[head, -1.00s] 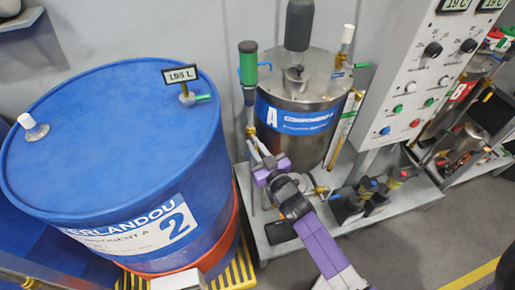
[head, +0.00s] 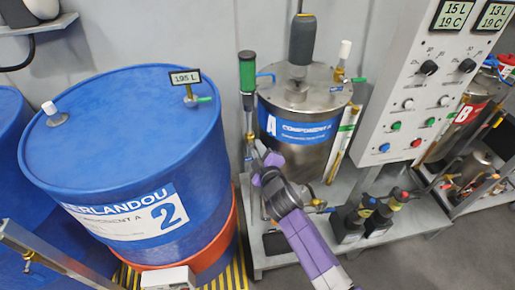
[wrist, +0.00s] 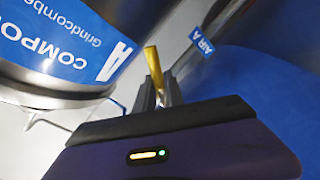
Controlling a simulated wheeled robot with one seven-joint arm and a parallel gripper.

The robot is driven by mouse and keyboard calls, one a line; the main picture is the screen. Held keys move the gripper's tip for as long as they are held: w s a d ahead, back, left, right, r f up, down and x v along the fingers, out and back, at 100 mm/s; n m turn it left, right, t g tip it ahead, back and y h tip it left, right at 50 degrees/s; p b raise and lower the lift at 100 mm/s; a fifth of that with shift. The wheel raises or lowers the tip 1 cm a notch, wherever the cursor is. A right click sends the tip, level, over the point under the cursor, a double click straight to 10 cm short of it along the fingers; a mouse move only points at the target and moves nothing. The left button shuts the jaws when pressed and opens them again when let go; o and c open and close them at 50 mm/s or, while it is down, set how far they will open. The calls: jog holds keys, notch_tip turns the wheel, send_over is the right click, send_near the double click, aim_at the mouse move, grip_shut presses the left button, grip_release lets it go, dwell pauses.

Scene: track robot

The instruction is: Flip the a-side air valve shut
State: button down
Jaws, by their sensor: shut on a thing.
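The a-side air valve shows in the wrist view as a yellow lever (wrist: 153,62) beside a blue "AIR A" tag (wrist: 202,44). My gripper (wrist: 160,92) is shut on this lever, whose free end sticks out past the fingertips. In the head view my gripper (head: 258,150) is at the thin upright pipe left of the component A tank (head: 300,150). There my fingers and the pipe hide most of the lever. I cannot tell from the frames whether the valve is open or shut.
A blue drum (head: 120,120) marked 2 stands to the left. A green-topped pump cylinder (head: 247,72) rises just behind my gripper. The control panel (head: 425,95) hangs to the right. Dark pumps (head: 368,215) stand on the grey cart shelf (head: 415,222).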

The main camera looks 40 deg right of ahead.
jog(key=n, duration=0.1)
jog(key=r+n, duration=0.1)
jog(key=n, duration=0.1)
jog(key=shift+g+h+p, duration=0.3)
jog(key=shift+g+p, duration=0.1)
jog(key=shift+d+r+n+g+h+p, duration=0.15)
jog(key=shift+n+g+h+p, duration=0.15)
jog(key=shift+n, duration=0.9)
jog(key=c, duration=1.4)
grip_release()
jog(key=shift+c, duration=0.2)
jog(key=shift+s, duration=0.1)
jog(key=v, duration=0.7)
jog(key=shift+s+a+b, duration=0.3)
jog(key=shift+b, duration=0.15)
